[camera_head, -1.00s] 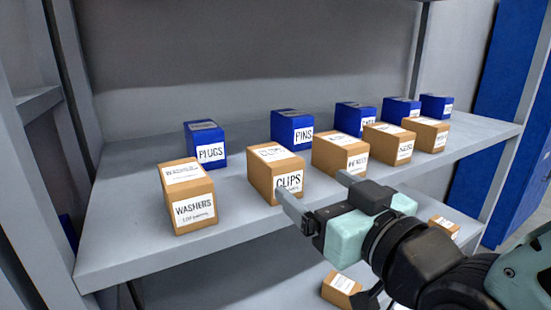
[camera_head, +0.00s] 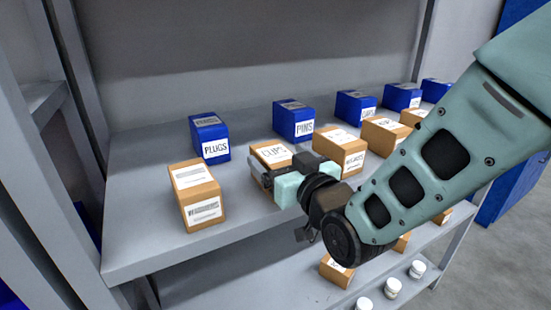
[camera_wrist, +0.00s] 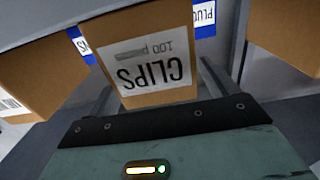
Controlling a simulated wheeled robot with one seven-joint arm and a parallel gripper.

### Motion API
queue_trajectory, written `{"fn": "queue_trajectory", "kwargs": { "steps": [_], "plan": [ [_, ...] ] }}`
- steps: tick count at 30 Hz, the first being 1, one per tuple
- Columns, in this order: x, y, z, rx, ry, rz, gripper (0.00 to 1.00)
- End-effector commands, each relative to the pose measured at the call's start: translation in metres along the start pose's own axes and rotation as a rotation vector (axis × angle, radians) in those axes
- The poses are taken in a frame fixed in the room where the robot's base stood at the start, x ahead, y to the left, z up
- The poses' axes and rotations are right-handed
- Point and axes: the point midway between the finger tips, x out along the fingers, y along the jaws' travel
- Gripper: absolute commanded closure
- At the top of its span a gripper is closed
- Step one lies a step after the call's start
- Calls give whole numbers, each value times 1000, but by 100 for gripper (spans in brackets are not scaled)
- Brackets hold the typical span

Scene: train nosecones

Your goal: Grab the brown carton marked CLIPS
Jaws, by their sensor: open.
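The brown CLIPS carton (camera_head: 270,153) stands upright on the shelf in the front row, partly hidden behind my gripper. In the wrist view its CLIPS label (camera_wrist: 150,68) faces me upside down, square and close. My gripper (camera_head: 279,167) is at the carton's front. Its fingers are apart, one along each side of the carton in the wrist view (camera_wrist: 158,90). A narrow gap shows beside the right finger; contact on the left side cannot be told.
A brown carton (camera_head: 197,200) stands to the left, and another (camera_head: 345,148) close to the right. Blue PLUGS (camera_head: 209,140) and PINS (camera_head: 294,123) cartons stand behind. The grey shelf (camera_head: 150,235) is bare at front left. Small white jars (camera_head: 393,288) are on a lower shelf.

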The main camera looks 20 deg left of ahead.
Motion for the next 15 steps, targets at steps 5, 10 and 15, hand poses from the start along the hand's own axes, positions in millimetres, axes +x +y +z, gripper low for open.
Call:
{"fn": "queue_trajectory", "kwargs": {
  "steps": [5, 10, 15],
  "plan": [
    [9, 0, 0, 0, -1, -1, 15],
    [9, 0, 1, 0, -1, -1, 15],
    [9, 0, 1, 0, -1, -1, 59]
  ]
}}
